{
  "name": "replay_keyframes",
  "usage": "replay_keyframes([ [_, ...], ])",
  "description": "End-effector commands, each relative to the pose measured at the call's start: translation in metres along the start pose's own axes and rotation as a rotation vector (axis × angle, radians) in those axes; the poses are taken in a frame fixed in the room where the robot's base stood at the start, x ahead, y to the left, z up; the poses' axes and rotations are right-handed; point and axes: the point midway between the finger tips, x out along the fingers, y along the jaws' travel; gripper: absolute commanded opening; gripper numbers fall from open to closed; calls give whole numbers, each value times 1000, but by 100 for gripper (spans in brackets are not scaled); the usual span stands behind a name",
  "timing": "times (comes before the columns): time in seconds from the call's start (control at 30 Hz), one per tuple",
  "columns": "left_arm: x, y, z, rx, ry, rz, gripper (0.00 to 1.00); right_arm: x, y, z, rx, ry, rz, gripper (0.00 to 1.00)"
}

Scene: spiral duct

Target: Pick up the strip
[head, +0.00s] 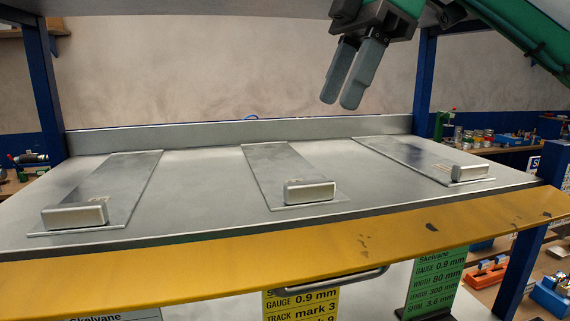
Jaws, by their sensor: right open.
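Three flat metal strips lie apart on a grey metal bench top: a left strip (122,182), a middle strip (271,170) and a right strip (407,152). Each has a small metal block on its near end: a left block (75,215), a middle block (310,192) and a right block (470,172). Which strip the task means cannot be told from the picture. My right gripper (341,103) hangs above the back of the bench, open and empty, with its fingers pointing down. It is clear of all the strips. My left gripper is not in view.
The bench top (208,175) has a raised back edge (240,133) and a worn yellow front edge (250,265). Blue posts (43,85) stand at both sides. A yellow label (315,303) and a green label (436,283) show below. The bench between the strips is bare.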

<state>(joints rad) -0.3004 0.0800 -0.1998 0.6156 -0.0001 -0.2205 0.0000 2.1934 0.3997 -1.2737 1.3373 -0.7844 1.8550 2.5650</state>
Motion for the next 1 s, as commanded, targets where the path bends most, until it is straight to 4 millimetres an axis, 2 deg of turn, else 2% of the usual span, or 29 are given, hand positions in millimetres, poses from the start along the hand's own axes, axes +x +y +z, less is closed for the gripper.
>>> replay_keyframes([
  [0.3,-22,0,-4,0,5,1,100,44,-1,0,0,-1,-3,41],
  [0.57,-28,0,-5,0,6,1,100,61,-1,0,0,1,-2,41],
  [0.77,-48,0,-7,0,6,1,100,76,-6,1,0,0,-4,41],
  [1.0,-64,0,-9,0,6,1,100,105,-7,2,0,0,-2,41],
])
